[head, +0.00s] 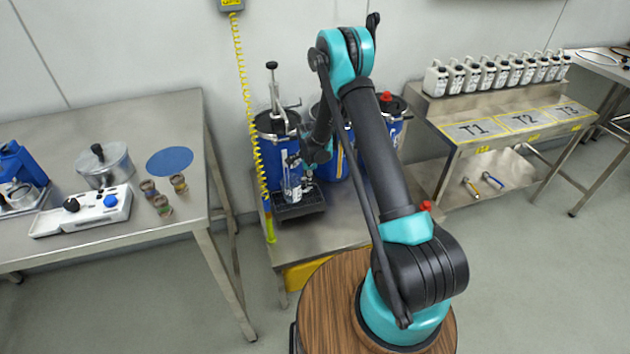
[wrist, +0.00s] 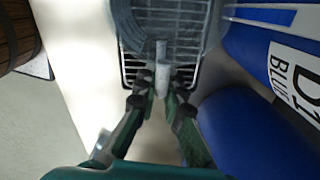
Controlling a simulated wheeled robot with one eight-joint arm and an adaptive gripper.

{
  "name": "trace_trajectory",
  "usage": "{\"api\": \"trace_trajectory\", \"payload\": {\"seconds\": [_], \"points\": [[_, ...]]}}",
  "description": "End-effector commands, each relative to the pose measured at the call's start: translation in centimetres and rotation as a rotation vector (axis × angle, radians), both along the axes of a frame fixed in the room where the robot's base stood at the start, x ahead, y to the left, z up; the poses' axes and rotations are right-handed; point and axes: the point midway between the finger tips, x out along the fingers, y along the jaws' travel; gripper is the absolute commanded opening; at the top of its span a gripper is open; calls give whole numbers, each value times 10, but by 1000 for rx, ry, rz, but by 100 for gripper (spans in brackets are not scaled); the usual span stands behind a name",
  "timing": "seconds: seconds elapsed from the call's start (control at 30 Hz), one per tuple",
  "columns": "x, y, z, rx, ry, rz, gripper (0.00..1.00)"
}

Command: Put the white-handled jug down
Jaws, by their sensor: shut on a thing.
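The clear jug (head: 291,186) is at the black drip tray (head: 288,212) on the low metal stand; it also shows in the wrist view (wrist: 175,28). Its white handle (wrist: 163,76) points toward me. My gripper (wrist: 161,92) is shut on that handle, one finger on each side; in the head view my gripper (head: 300,162) is beside the jug. The jug looks upright, over the tray's wire grid (wrist: 132,62). I cannot tell whether its base touches the grid. The jug hides part of the tray.
Blue drums (head: 275,128) stand close behind the tray, one with a pump on top. A yellow coiled hose (head: 246,100) hangs left. A metal table (head: 100,245) is at left, a bench with several white bottles (head: 470,78) at right. The stand's front is partly bare.

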Motion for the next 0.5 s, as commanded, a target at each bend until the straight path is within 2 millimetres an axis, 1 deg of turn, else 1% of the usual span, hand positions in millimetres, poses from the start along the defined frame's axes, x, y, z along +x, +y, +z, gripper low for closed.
{"api": "trace_trajectory", "payload": {"seconds": [0.03,0.1,0.43,0.47,0.5], "points": [[-3,6,-2,0,0,2,0],[-5,8,-4,0,0,-1,0],[-4,8,-6,0,0,-1,0],[-4,8,-6,0,0,-1,11],[-4,8,-6,0,0,-1,16]]}}
